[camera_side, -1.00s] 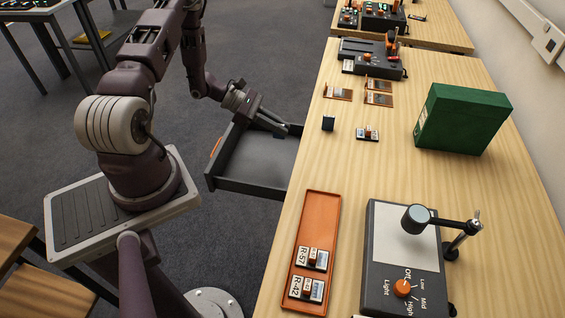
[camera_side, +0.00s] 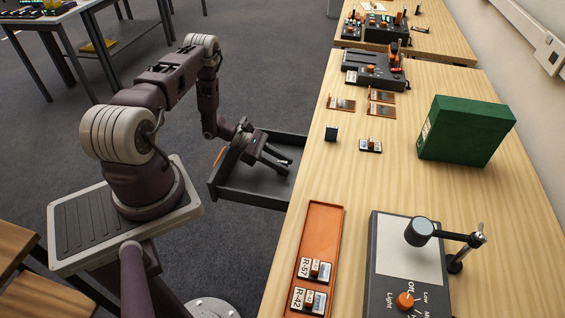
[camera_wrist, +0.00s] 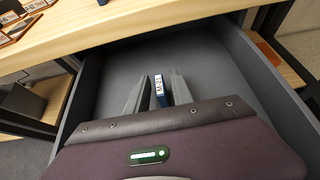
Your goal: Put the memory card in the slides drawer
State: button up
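A small blue card-like piece with a white label (camera_wrist: 159,91), apparently the memory card, shows between my fingers in the wrist view; it looks upright, and its lower end is hidden. My gripper (camera_side: 287,165) is in the open drawer (camera_side: 232,195), tilted down, with its fingers spread apart. It also shows in the wrist view (camera_wrist: 158,86), one finger on each side of the card. I cannot tell whether the card touches the drawer floor. The drawer (camera_wrist: 215,62) otherwise looks empty. Its label is not readable.
On the table (camera_side: 400,185) stand a small dark blue block (camera_side: 331,133), a labelled piece (camera_side: 370,145), a green box (camera_side: 464,131), an orange tray (camera_side: 324,234) with two labelled pieces, and a lamp device (camera_side: 408,258). Orange holders (camera_side: 380,103) lie farther back.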

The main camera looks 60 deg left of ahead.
jog(key=shift+r, duration=0.2)
jog(key=v, duration=1.1)
notch_tip(320, 180, up, 15)
jog(key=m+g, duration=0.4)
jog(key=m, duration=0.3)
send_over(274, 173)
jog(key=s+d+r+m+g+y, duration=0.1)
jog(key=d+r+m+g, duration=0.2)
jog(key=d+r+m, duration=0.55)
jog(key=s+d+r+m+t+y, duration=0.2)
jog(key=s+d+r+m+y, duration=0.2)
jog(key=s, duration=0.5)
jog(key=s+d+r+m+t+y, duration=0.1)
jog(key=s+d+r+m+y, duration=0.2)
jog(key=s+d+r+m, duration=0.4)
notch_tip(274, 173, up, 3)
jog(key=s+d, duration=0.1)
jog(key=s, duration=0.1)
jog(key=shift+s+t+y, duration=0.35)
jog(key=shift+t+y, duration=0.05)
